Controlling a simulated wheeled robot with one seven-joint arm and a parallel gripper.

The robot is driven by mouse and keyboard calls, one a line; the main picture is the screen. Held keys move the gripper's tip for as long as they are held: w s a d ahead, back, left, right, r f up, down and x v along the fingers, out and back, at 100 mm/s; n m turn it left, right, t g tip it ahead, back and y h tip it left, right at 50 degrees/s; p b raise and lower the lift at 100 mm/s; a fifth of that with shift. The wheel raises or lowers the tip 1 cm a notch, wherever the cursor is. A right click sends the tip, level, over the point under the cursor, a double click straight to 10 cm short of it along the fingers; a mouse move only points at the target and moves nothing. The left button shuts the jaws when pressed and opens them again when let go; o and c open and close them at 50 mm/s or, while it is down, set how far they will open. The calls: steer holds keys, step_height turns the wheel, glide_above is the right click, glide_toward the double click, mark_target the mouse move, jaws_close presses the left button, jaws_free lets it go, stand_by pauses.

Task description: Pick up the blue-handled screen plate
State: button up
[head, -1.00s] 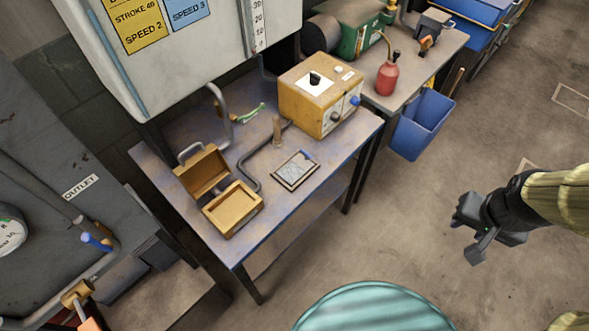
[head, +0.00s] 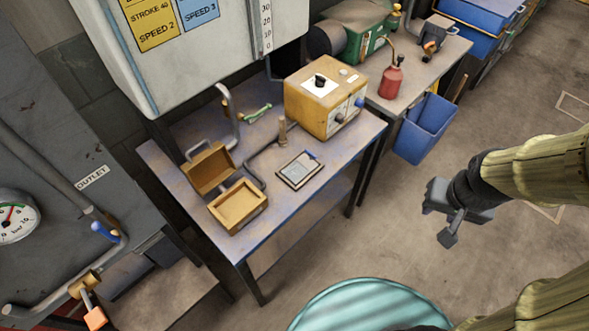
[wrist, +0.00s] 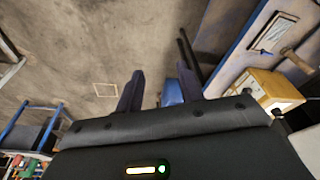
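The screen plate (head: 299,170) is a small dark-framed rectangle with a grey face and a blue handle at its upper right corner. It lies flat on the blue-edged workbench (head: 252,249), near the front edge. It also shows in the wrist view (wrist: 272,33), at the upper right. My gripper (head: 439,222) is over the floor, to the right of the bench and well apart from the plate. In the wrist view its two fingers (wrist: 160,88) stand apart with nothing between them.
An open yellow-brown box (head: 238,206) is left of the plate. A yellow control box (head: 325,100) is behind right. A blue bin (head: 425,128) hangs beyond the bench. A teal ribbed round object (head: 365,306) is in front.

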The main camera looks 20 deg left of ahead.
steer(key=w+a+f+n+t+y+b, duration=0.2)
steer(key=w+a+f+n+t+b, duration=0.1)
steer(key=w+f+n+b, duration=0.25)
steer(key=w+a+f+n+t+y+b, duration=0.1)
steer(key=w+a+f+n+t+b, duration=0.15)
steer(key=w+f+b, duration=0.45)
steer(key=a+f+n+g+y+b, duration=0.2)
steer(key=a+f+n+y+b, duration=0.2)
steer(key=a, duration=0.9)
steer(key=n+y, duration=0.3)
steer(key=y, duration=0.2)
steer(key=shift+w+f, duration=0.25)
steer(key=shift+f, duration=0.15)
steer(key=b+x, duration=0.1)
steer(key=x, duration=1.1)
steer(key=shift+w+a, duration=0.1)
steer(key=shift+w, duration=0.05)
